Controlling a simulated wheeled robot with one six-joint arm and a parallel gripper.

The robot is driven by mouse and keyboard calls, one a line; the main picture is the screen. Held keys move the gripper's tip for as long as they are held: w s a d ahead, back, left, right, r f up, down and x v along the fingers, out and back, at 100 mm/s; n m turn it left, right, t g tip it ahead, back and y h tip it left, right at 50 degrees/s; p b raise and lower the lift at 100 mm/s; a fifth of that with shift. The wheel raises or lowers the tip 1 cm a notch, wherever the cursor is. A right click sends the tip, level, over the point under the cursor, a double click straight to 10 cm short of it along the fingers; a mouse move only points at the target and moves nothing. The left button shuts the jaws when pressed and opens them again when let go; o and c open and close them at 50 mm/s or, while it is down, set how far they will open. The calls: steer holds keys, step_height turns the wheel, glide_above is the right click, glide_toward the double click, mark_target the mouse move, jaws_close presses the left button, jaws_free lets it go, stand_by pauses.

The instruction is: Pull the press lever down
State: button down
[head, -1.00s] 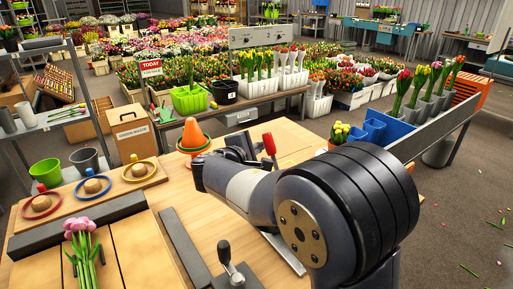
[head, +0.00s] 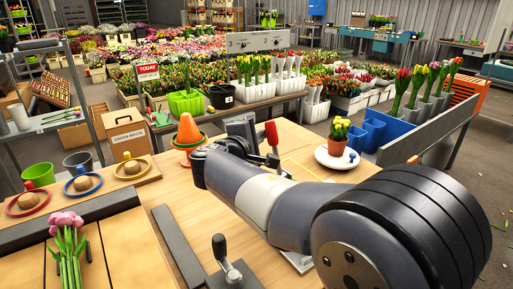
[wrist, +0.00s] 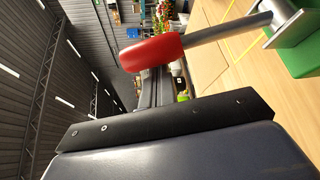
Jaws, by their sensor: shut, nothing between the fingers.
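The press lever has a red grip (head: 271,133) standing up just past my forearm in the head view. In the wrist view its red grip (wrist: 152,52) is large and close, on a grey metal rod that runs right to a bracket near a green block. My gripper (wrist: 157,78) shows as dark, closed fingers partly covered by the red grip; it holds nothing. Whether the fingers touch the grip is unclear. In the head view my arm hides most of the gripper and the press.
A second lever with a black knob (head: 219,247) stands on the near bench. Pink tulips (head: 67,235) lie at lower left.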

steer(key=s+d+m+t+b, duration=0.1)
steer(key=s+b, duration=0.1)
steer(key=b, duration=0.4)
steer(key=shift+d+m+b, duration=0.2)
steer(key=shift+m+b, duration=0.1)
steer(key=shift+m, duration=0.1)
steer(key=s+d+m+t+h+b, duration=0.1)
steer(key=s+d+m+t+b, duration=0.1)
steer(key=b, duration=1.3)
steer(key=shift+s+d+r+m+h, duration=0.35)
steer(key=shift+s+d+m, duration=0.55)
steer(key=shift+s+m, duration=0.75)
steer(key=shift+s+n, duration=0.25)
